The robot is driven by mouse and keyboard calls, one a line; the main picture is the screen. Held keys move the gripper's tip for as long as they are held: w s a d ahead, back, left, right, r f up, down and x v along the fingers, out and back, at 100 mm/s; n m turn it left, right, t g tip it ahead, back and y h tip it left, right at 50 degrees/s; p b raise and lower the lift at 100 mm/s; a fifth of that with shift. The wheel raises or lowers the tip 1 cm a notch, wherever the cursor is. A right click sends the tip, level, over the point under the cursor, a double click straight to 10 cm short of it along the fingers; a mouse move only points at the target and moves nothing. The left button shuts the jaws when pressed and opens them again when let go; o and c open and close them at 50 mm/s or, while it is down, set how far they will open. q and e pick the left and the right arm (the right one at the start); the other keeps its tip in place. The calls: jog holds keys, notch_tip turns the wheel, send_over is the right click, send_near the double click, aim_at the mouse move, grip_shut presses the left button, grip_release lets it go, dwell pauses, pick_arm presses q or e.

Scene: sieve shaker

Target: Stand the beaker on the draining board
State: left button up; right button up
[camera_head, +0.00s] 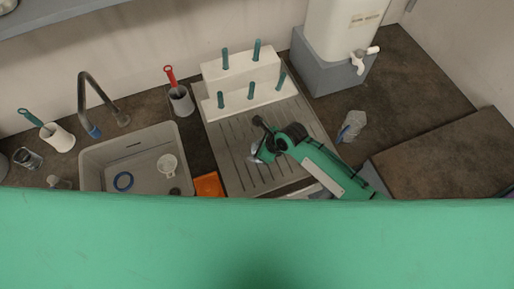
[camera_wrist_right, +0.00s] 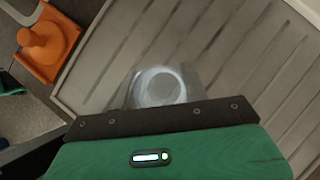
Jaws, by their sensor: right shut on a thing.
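The beaker (camera_head: 265,152) is clear glass and hard to make out at the end of my right gripper (camera_head: 260,144). The gripper is shut on it, over the grooved grey draining board (camera_head: 234,165). In the right wrist view the beaker (camera_wrist_right: 160,88) shows as a pale round rim against the board's grooves (camera_wrist_right: 225,45), its near side hidden by the gripper's dark edge. I cannot tell whether its base touches the board. My left gripper is not in view.
A white peg rack (camera_head: 240,78) with teal pegs stands at the board's back. A crumpled clear item (camera_head: 352,125) lies right. The board's front left is clear.

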jog(key=o, duration=1.1)
jog(key=shift+f, duration=0.1)
jog(key=b+v, duration=0.1)
jog(key=v, duration=1.1)
